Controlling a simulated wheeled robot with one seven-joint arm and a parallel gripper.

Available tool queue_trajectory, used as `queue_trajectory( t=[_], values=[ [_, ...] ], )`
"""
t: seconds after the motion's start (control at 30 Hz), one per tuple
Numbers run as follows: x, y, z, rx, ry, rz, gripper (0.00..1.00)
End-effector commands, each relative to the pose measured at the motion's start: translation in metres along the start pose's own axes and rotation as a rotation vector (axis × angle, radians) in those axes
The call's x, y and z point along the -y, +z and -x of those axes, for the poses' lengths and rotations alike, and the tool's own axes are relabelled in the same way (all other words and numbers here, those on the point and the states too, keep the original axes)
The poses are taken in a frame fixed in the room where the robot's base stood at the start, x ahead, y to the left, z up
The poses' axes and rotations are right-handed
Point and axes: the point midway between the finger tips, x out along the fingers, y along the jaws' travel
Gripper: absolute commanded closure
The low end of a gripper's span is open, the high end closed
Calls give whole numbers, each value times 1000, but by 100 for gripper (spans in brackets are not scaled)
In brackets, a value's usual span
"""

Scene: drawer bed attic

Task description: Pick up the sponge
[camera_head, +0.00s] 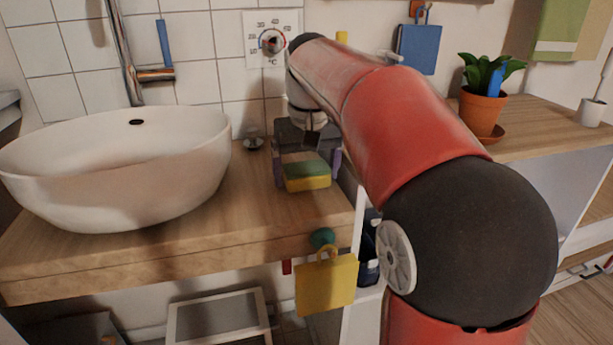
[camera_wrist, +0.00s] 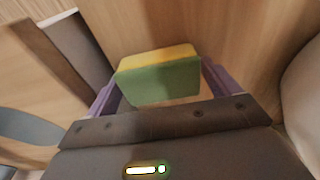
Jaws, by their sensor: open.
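The sponge (camera_head: 307,172) is yellow with a green layer and lies on the wooden counter (camera_head: 210,215), right of the basin. My gripper (camera_head: 307,168) is over it, with one purple finger on each side of the sponge. In the wrist view the sponge (camera_wrist: 158,78) sits between the two purple fingers of my gripper (camera_wrist: 158,88), its green face toward the camera. The fingers are open, and a gap shows at the sponge's left and right sides. Parts of the fingertips are hidden from the head camera.
A white basin (camera_head: 110,165) with a tap (camera_head: 128,60) stands left of the sponge. A yellow cloth (camera_head: 327,284) hangs below the counter's front edge. A potted plant (camera_head: 482,108) stands on the shelf at right. The counter in front of the sponge is clear.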

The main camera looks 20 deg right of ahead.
Motion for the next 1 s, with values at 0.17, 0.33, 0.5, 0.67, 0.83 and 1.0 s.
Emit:
queue_trajectory(
  t=[0.17,0.33,0.5,0.67,0.83,1.0],
  values=[
    [0,0,0,0,0,0,31],
    [0,0,0,0,0,0,45],
    [0,0,1,0,0,0,45],
    [0,-2,8,-1,0,0,45],
    [0,-5,33,-2,0,-1,45],
    [0,-11,82,-5,0,-1,45]
  ],
)
